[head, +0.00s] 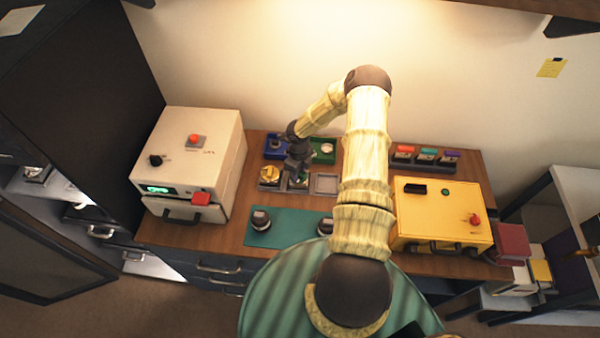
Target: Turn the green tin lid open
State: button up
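My gripper (298,172) points down in the middle of the table, over a small grey square holder. A bit of green (299,183) shows just under the fingers, which may be the green tin lid; it is mostly hidden by the gripper. I cannot tell whether the fingers are open or closed on it. A green tray (331,158) with a pale round piece (327,148) stands behind, to the right of the gripper.
A teal mat (290,228) in front bears two dark cylinders. A white machine (185,165) stands left, a yellow box (440,215) right.

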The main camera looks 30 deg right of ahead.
jog(key=shift+r+p, duration=2.45)
jog(key=shift+r, duration=0.9)
notch_tip(320, 180, up, 6)
jog(key=p, duration=0.2)
jog(key=shift+p, duration=0.3)
jog(key=shift+a, duration=0.1)
